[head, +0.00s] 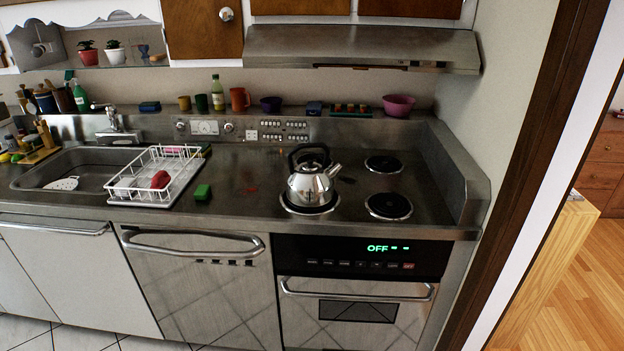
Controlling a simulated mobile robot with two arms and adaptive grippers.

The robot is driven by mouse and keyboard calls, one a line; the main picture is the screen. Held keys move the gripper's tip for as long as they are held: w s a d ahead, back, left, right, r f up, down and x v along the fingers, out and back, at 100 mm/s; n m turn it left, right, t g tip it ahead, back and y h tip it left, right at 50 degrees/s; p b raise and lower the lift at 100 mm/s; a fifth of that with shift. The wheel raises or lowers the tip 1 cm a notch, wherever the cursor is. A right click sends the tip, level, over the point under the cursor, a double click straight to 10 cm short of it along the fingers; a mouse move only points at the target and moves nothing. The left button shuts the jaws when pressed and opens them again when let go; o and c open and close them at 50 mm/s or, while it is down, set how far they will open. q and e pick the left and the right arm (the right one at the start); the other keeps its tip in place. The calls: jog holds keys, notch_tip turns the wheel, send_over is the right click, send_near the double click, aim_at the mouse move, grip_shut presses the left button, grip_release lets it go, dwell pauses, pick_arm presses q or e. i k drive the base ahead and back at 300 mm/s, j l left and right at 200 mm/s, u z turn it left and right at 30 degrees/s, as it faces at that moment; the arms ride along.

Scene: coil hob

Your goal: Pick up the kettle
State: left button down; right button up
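The kettle (310,187) is shiny metal with a black handle arched over its top. It stands upright on the front left coil burner of the hob, with its spout pointing to the upper right. Neither of my grippers is in the head view, and nothing touches the kettle's handle. Most of the burner under the kettle is hidden.
Two bare coil burners (383,165) (389,205) lie right of the kettle. The range hood (362,48) hangs above. A raised metal side wall (459,172) bounds the hob's right.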

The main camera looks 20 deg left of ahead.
aim_at(309, 185)
jog(key=i+l+u, duration=0.15)
jog(key=u, duration=0.35)
jog(key=i+l+u, duration=0.25)
jog(key=u, duration=0.2)
